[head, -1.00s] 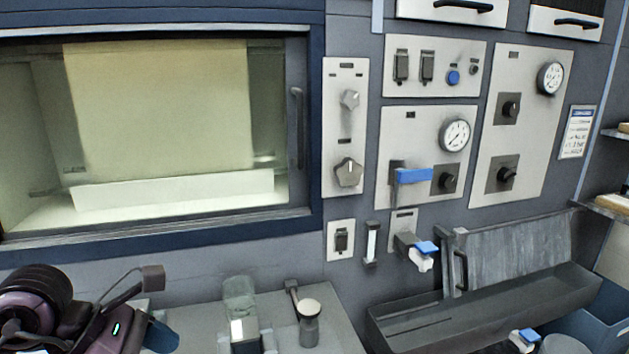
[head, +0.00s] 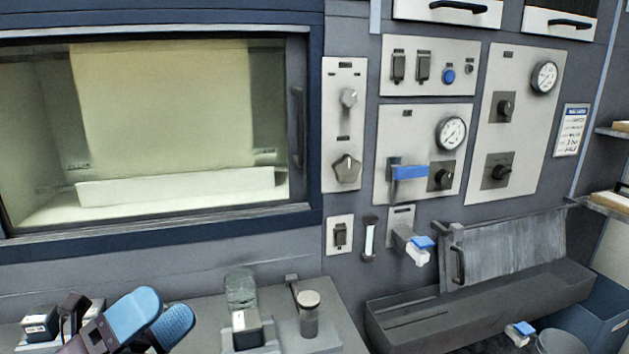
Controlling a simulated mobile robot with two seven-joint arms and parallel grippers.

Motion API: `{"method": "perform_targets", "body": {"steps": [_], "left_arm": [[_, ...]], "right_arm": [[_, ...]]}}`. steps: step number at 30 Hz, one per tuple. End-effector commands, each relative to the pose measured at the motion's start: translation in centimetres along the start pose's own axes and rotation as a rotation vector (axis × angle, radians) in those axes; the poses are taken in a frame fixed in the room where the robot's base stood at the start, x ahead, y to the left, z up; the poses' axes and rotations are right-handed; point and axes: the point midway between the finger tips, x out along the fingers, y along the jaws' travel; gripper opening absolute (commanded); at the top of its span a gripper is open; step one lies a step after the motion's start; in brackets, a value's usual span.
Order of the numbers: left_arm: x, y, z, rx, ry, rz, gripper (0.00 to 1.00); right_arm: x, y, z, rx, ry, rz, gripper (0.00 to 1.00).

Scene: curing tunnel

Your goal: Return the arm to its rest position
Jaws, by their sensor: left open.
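My left gripper (head: 157,314) is at the lower left of the head view, with its two blue fingers pointing up and right. The fingers are apart and I see nothing held between them. It is in front of the grey counter (head: 200,318), to the left of a grey-green device (head: 241,318) with a white label. Most of the left arm is below the picture edge. My right arm and gripper do not show.
A round-topped post (head: 309,315) stands on the counter beyond the device. A small dark box (head: 40,325) is at far left. A lit chamber window (head: 165,120) is behind. A grey trough (head: 480,305) and blue bin (head: 598,315) are at right.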

Motion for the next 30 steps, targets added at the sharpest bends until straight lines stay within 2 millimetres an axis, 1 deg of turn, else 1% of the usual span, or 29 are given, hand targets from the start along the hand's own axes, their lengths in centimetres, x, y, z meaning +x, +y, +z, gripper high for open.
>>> {"method": "perform_targets", "body": {"steps": [1,3,5,7,9,11,12,14,15,17,18,20,21,23,24,27,30], "left_arm": [[-0.7,0.5,0.9,-0.077,-0.103,0.012,0.85],[-1.8,1.4,2.3,-0.187,-0.25,0.034,0.85],[-3.0,2.4,3.4,-0.28,-0.377,0.059,0.85],[-4.8,3.8,4.3,-0.388,-0.524,0.095,0.85],[-6.8,5.4,4.9,-0.495,-0.67,0.139,0.85],[-8.8,6.8,5.1,-0.586,-0.793,0.181,0.85],[-10.1,7.9,5.0,-0.646,-0.875,0.213,0.85],[-12.3,9.3,4.6,-0.734,-0.995,0.264,0.85],[-13.7,10.3,4.2,-0.793,-1.074,0.3,0.85],[-15.9,11.7,3.2,-0.879,-1.19,0.358,0.85],[-17.4,12.5,2.4,-0.934,-1.264,0.399,0.85],[-19.5,13.6,0.9,-1.015,-1.373,0.465,0.85],[-20.9,14.2,-0.2,-1.069,-1.443,0.51,0.85],[-22.8,15.0,-2.1,-1.146,-1.544,0.581,0.85],[-23.9,15.3,-3.4,-1.193,-1.603,0.627,0.85],[-26.1,15.8,-6.2,-1.286,-1.72,0.728,0.85],[-27.6,15.9,-8.6,-1.358,-1.807,0.813,0.85]], "right_arm": [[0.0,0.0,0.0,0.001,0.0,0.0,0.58],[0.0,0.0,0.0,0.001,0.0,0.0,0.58],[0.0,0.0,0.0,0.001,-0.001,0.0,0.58],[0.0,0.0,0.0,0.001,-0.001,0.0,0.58],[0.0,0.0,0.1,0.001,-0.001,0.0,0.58],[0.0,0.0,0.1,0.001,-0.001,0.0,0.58],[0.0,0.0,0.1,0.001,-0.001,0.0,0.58],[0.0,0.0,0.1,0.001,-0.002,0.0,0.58],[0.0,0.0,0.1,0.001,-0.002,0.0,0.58],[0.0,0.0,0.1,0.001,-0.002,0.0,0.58],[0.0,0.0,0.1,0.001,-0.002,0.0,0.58],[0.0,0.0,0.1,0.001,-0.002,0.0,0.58],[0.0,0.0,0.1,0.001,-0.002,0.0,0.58],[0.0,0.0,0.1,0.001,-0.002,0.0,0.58],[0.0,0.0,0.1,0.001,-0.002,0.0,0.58],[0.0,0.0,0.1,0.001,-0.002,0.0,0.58],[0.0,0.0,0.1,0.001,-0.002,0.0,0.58]]}}
